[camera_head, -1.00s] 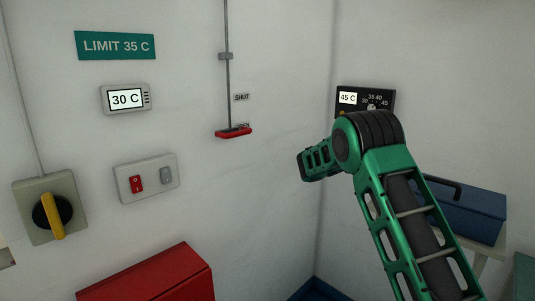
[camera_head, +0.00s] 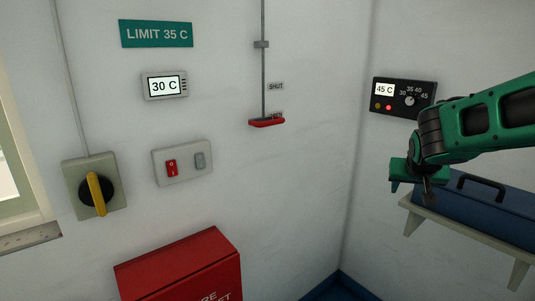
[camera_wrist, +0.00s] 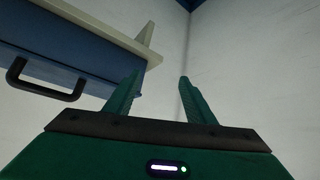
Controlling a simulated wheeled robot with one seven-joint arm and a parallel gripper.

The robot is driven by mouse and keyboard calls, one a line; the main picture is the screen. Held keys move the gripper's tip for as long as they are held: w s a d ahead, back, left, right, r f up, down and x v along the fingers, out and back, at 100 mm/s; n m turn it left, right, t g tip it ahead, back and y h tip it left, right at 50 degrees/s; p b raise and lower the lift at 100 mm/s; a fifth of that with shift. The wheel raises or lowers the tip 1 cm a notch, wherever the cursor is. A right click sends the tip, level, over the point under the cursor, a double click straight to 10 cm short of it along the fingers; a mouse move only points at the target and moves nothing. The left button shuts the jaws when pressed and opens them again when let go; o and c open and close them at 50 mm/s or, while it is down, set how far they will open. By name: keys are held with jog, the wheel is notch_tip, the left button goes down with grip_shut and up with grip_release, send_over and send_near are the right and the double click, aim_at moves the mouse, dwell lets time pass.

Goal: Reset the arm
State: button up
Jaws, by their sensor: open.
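My green arm (camera_head: 490,120) reaches in from the right edge of the head view. It bends down at a dark joint to my gripper (camera_head: 427,190), just left of the blue case and in front of the right wall. The fingers are small and partly unclear there. In the wrist view my gripper (camera_wrist: 160,88) has two green fingers spread apart with nothing between them.
A blue case (camera_head: 480,210) with a dark handle sits on a wall shelf (camera_head: 438,222) close to my gripper. A 45 C control box (camera_head: 403,97) is above. A red cabinet (camera_head: 185,275), yellow-handled switch (camera_head: 96,192) and red pull handle (camera_head: 267,122) are left.

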jog(key=s+a+f+n+g+y, duration=0.1)
jog(key=s+a+f, duration=0.15)
jog(key=s, duration=0.45)
jog(key=s+a+f+n+g+y, duration=0.1)
jog(key=s+a+f+n+y, duration=0.1)
jog(key=s+a, duration=0.35)
jog(key=s+a+f+n+g+y, duration=0.1)
jog(key=s+a+f+g, duration=0.1)
jog(key=s, duration=0.7)
jog(key=s+d+m+g, duration=0.2)
jog(key=s+d+m, duration=0.1)
jog(key=s+d, duration=0.2)
jog(key=s+d+f+m+g, duration=0.1)
jog(key=s+d+m+g, duration=0.1)
jog(key=s+d, duration=0.4)
jog(key=s+m, duration=0.1)
jog(key=s, duration=0.3)
jog(key=shift+s+f, duration=0.2)
jog(key=shift+f, duration=0.1)
jog(key=shift+w, duration=0.15)
jog(key=shift+w+f, duration=0.25)
jog(key=shift+w, duration=0.25)
